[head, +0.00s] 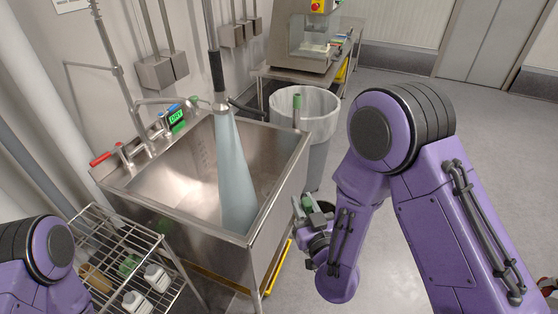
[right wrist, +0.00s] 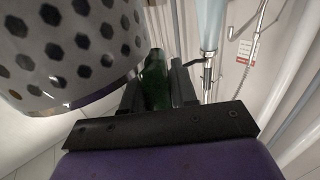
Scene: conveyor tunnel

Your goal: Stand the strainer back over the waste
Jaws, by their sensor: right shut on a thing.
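My right gripper (head: 314,216) is low, just outside the right wall of the steel sink (head: 285,150). In the right wrist view its fingers (right wrist: 158,88) are shut on a green handle (right wrist: 155,75). The strainer (right wrist: 70,50), pale metal with dark round holes, is close beside the fingers at upper left and partly cut off; its join to the handle is not clear. No waste opening shows in the sink; a pale blue column (head: 232,170) below the spray nozzle covers part of the basin. My left gripper is out of view.
A wire rack (head: 105,235) with white bottles (head: 157,275) is at lower left. A yellow bar (head: 278,268) runs low beside the sink. Floor at right is clear.

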